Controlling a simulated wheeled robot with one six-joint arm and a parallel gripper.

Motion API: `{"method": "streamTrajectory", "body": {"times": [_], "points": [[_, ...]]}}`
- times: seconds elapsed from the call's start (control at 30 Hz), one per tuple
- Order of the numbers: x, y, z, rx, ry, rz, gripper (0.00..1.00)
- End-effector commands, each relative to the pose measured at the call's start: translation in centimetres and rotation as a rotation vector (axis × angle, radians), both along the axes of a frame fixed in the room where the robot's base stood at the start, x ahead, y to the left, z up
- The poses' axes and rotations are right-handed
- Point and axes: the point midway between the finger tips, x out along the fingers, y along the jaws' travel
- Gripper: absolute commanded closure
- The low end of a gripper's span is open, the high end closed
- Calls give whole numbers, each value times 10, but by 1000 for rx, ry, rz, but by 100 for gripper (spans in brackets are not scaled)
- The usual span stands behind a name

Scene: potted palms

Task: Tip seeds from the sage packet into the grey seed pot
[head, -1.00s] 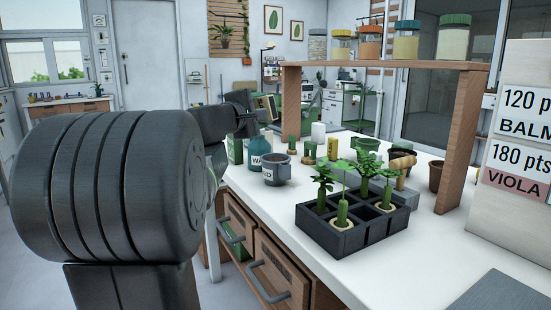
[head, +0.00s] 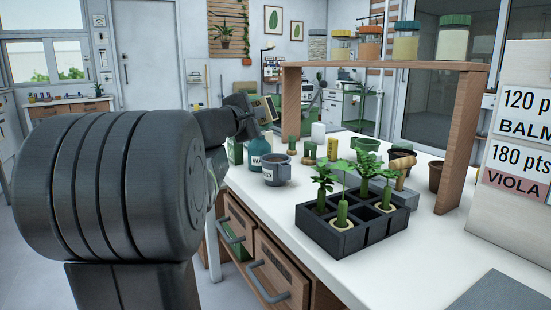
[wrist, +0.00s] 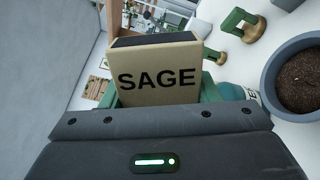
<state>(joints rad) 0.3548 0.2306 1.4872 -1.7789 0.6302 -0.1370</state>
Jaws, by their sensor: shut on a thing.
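The sage packet (wrist: 157,78) is tan with a dark top edge and the word SAGE on its face. My gripper (wrist: 160,92) is shut on it, with green fingers showing at both sides. In the head view the packet (head: 268,109) is held above the bench, over the teal bottle and up and slightly left of the grey seed pot (head: 277,171). The pot stands upright on the bench. In the wrist view the pot (wrist: 272,88) is at the right edge, apart from the packet, with dark soil inside.
A teal bottle (head: 258,148) stands just behind the pot. A black tray (head: 355,238) with several seedlings is to the right. A wooden shelf (head: 455,140) carries jars along its top. Small green-topped items and pots stand further back.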

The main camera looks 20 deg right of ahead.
Motion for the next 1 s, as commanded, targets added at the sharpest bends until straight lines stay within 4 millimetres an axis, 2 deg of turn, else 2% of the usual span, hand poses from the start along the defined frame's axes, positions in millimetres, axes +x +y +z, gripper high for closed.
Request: {"method": "streamTrajectory", "body": {"times": [0.1,0.33,0.63,1.0], "points": [[0,-1,-15,-143,215,-1,66],[-6,-5,-36,-375,553,-1,66],[-6,-4,-31,-372,544,0,66],[-6,-4,-1,-370,542,-1,66]]}}
